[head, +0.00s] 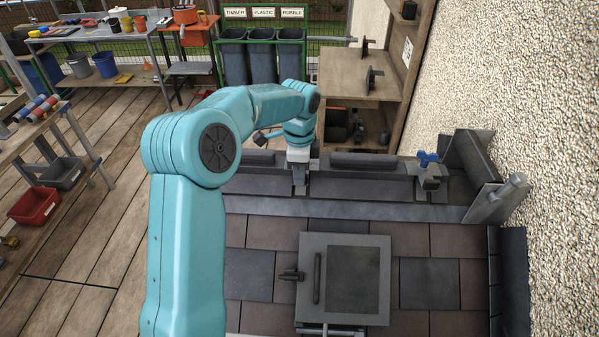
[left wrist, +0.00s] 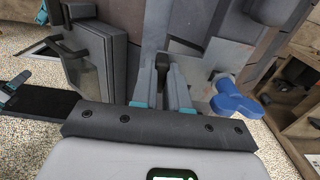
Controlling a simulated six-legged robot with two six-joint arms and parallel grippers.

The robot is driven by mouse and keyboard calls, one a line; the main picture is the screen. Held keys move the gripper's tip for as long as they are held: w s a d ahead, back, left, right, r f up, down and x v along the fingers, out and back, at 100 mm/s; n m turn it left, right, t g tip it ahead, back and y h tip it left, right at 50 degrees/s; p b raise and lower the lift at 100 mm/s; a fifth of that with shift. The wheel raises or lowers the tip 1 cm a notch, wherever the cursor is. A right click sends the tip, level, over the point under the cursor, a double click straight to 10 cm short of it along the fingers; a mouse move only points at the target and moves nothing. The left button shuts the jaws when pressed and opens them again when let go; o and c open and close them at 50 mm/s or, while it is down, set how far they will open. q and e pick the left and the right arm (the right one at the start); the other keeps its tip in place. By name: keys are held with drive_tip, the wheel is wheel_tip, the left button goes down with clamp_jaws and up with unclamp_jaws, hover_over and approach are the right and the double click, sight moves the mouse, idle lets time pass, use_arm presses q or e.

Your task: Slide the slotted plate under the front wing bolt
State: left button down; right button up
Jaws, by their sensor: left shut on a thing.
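My left gripper (head: 299,168) reaches down over the grey ledge at the back of the tiled roof. In the left wrist view, my gripper (left wrist: 162,82) is shut on a dark upright tab between its fingers. The tab seems to belong to the slotted plate; a pale grey plate (left wrist: 222,50) shows beside the fingers, its slot not clear. A blue wing bolt (left wrist: 235,102) is close to the plate's edge at right; whether the plate lies under it I cannot tell. In the head view a blue wing bolt (head: 428,158) stands on a bracket, right of my gripper. My right gripper is not in view.
A framed roof hatch (head: 343,280) lies on the slates in front. A pebbled wall (head: 520,120) closes the right side. Wooden shelves (head: 360,85) and dark bins (head: 260,55) stand behind. Benches (head: 40,135) are at left, with open wooden floor between.

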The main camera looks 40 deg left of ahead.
use_arm(q)
drive_tip(key=c, duration=1.1)
unclamp_jaws()
drive_tip(key=shift+o, duration=0.2)
drive_tip(key=shift+r, duration=3)
